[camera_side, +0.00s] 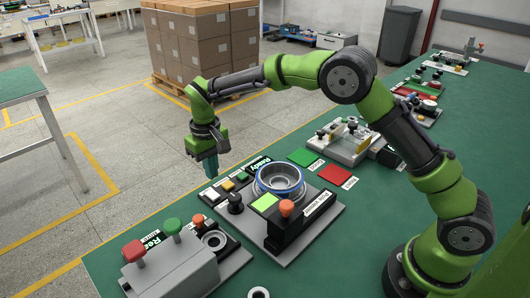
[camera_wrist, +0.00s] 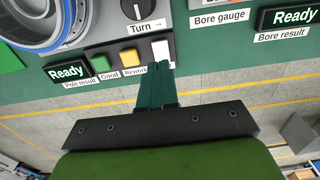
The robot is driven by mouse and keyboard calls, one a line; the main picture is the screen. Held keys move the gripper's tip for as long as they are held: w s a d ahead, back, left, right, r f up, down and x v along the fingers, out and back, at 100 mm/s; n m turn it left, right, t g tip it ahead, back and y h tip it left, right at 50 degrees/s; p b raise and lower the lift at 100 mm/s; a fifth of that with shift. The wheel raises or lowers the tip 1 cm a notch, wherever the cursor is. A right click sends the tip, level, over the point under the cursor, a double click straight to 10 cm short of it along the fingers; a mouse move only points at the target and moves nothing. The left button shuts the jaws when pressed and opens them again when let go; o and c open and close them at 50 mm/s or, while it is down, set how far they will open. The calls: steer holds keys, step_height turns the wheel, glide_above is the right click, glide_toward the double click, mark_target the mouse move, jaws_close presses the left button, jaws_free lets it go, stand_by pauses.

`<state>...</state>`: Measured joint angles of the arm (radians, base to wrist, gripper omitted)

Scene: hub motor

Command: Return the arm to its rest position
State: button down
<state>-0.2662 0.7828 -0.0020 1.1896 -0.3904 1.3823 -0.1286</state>
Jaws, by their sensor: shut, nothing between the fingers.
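My green arm arches over the bench in the side view, reaching left from its base at the lower right. My gripper (camera_side: 212,174) points down above the bench's left edge, with its dark teal fingers together and empty. Its tips are close over the white button (camera_side: 209,195) of a small panel. In the wrist view the shut fingers (camera_wrist: 158,70) overlap the lower edge of the white button (camera_wrist: 161,49); I cannot tell whether they touch it.
A blue-rimmed hub (camera_side: 280,180) sits in a fixture beside an orange knob (camera_side: 286,208). A black turn knob (camera_side: 235,203) is near the fingers. A grey station (camera_side: 172,262) with red and green knobs stands in front. Green (camera_side: 304,157) and red (camera_side: 337,175) pads lie behind.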

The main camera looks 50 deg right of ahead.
steer(key=shift+w, duration=0.1)
steer(key=s+d+r+m+t, duration=0.1)
steer(key=s+d+r+t, duration=0.1)
steer(key=s+r, duration=0.3)
steer(key=s+d+r+m+t+y, duration=0.1)
steer(key=s+d+r, duration=0.4)
steer(key=s, duration=0.8)
steer(key=s+d+r+m+t+y, duration=0.1)
steer(key=s+d+r+m+t, duration=0.1)
steer(key=s, duration=0.8)
step_height(320, 180, up, 3)
steer(key=shift+d+r+t, duration=0.2)
steer(key=shift+d+t, duration=0.7)
steer(key=shift+t, duration=0.2)
steer(key=shift+s+a, duration=0.1)
